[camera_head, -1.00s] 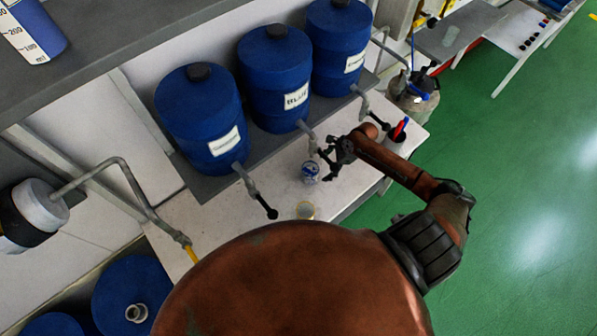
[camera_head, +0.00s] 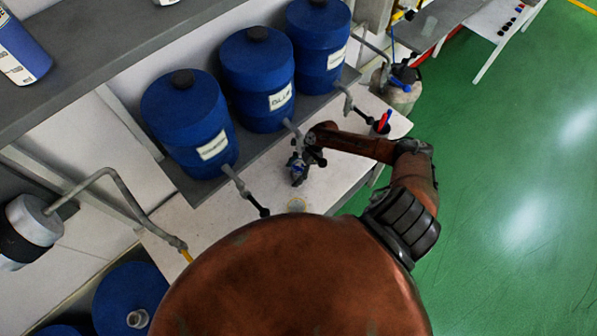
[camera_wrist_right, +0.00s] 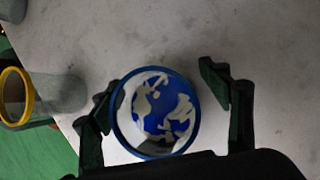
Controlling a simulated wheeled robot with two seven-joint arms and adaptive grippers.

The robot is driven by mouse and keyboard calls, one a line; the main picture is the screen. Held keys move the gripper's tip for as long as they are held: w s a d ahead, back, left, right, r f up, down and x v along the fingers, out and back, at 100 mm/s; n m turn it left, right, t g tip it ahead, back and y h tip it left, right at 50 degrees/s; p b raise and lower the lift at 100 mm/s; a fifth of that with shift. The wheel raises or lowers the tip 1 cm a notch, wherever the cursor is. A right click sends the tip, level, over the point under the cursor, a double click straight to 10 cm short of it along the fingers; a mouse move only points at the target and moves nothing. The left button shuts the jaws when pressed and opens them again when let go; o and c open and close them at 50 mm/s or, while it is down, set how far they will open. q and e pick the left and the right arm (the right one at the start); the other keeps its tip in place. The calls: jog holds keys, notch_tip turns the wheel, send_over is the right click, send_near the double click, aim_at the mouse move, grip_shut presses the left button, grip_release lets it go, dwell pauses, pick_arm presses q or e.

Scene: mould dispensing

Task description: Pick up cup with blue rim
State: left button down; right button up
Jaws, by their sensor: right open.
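The cup with the blue rim (camera_head: 298,178) stands on the white bench, partly hidden by my right gripper (camera_head: 306,160) in the head view. In the right wrist view the cup (camera_wrist_right: 154,112) shows from above, with a blue and white pattern inside its round rim. My right gripper (camera_wrist_right: 168,100) is open, with one finger on each side of the cup. The left finger is very close to the rim or touching it, I cannot tell which. There is a gap between the cup and the right finger. My left gripper is not in view.
A cup with a yellow rim (camera_wrist_right: 16,97) stands to the left in the wrist view; it also shows in the head view (camera_head: 297,204). Blue barrels (camera_head: 257,80) with taps stand on a grey shelf behind the bench (camera_head: 200,226). A dark holder with red and blue items (camera_head: 382,124) is at right.

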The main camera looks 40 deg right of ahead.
jog(key=shift+w+a+f, duration=0.1)
jog(key=shift+a+f, duration=0.1)
jog(key=shift+f, duration=0.1)
jog(key=shift+c, duration=0.3)
jog(key=c, duration=1.7)
